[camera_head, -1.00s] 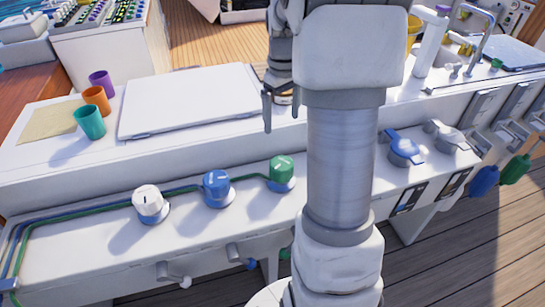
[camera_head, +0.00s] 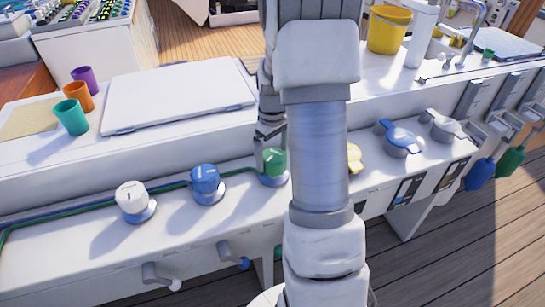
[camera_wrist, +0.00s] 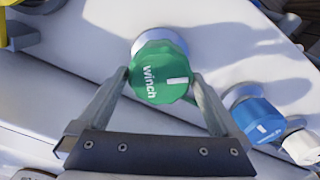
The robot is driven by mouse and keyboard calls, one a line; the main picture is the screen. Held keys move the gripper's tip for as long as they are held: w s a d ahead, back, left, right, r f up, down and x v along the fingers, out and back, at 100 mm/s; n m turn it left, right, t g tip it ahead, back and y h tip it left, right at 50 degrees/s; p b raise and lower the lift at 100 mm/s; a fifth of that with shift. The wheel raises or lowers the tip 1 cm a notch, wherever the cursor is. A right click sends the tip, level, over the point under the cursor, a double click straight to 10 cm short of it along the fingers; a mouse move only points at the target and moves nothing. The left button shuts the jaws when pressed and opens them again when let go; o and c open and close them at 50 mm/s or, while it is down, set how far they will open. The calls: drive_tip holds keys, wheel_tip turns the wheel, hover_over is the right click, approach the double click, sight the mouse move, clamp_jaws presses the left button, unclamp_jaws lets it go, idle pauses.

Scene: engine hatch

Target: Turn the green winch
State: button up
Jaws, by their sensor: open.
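The green winch (camera_wrist: 160,72) is a knob with a white mark and the word "winch" on its top. It also shows in the head view (camera_head: 273,165), partly hidden by my arm. My gripper (camera_wrist: 162,84) is open, with one finger on each side of the green knob in the wrist view. I cannot tell whether the fingers touch it. In the head view my gripper (camera_head: 271,140) is at the green knob, mostly hidden behind my arm.
A blue knob (camera_head: 205,179) and a white knob (camera_head: 132,198) stand left of the green one on the same ledge. A yellow handle (camera_head: 354,157) and a blue valve (camera_head: 401,138) are to the right.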

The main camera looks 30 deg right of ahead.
drive_tip(key=c, duration=1.1)
drive_tip(key=m+p, duration=0.2)
drive_tip(key=m, duration=0.1)
drive_tip(key=shift+d+r+m, duration=0.1)
drive_tip(key=shift+m, duration=0.2)
drive_tip(key=shift+d+m+p, duration=0.1)
drive_tip(key=shift+m+p, duration=0.85)
drive_tip(key=shift+m, duration=0.85)
